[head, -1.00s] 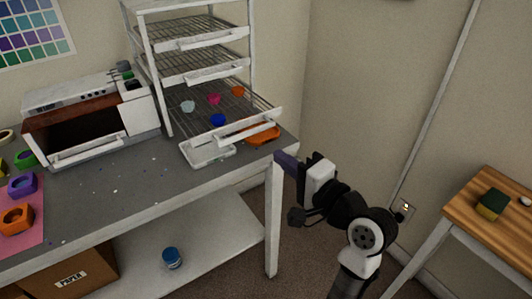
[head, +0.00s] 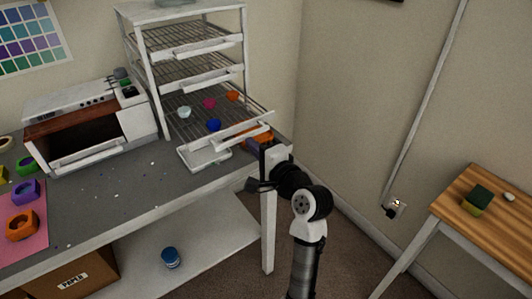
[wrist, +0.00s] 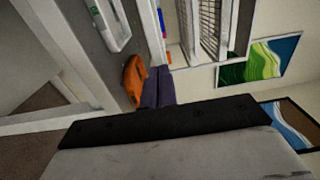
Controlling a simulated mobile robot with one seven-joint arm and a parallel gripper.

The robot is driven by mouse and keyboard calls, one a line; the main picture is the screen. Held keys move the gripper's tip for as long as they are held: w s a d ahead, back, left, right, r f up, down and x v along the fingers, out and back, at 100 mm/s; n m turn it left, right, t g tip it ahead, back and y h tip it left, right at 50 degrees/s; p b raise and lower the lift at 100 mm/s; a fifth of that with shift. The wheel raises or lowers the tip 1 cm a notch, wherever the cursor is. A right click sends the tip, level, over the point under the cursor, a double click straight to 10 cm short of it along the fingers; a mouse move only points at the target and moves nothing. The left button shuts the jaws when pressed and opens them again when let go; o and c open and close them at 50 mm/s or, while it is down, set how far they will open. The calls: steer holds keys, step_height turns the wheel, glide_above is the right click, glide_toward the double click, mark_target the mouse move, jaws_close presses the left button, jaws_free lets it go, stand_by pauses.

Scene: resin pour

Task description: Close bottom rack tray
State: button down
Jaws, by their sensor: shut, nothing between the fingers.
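The bottom rack tray (head: 243,131) is pulled out from the wire rack, its white front bar toward me. Several small cups sit on it, including a blue cup (head: 214,125), a pink cup (head: 209,103) and an orange cup (head: 232,96). My gripper (head: 254,145) is shut and empty near the right end of the front bar. In the wrist view its purple fingers (wrist: 158,86) are close to a white bar, likely the tray's front; I cannot tell whether they touch.
A toaster oven (head: 90,120) stands left of the rack. The upper trays (head: 205,78) look pushed in.

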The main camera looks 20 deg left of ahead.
steer(key=shift+w+a, duration=0.35)
steer(key=shift+a, duration=0.15)
steer(key=p, duration=0.3)
glide_toward(214, 110)
steer(key=x, duration=0.5)
steer(key=shift+r, duration=0.25)
steer(key=shift+w+a, duration=0.3)
steer(key=shift+a, duration=0.1)
steer(key=shift+r, duration=0.2)
steer(key=shift+r, duration=0.1)
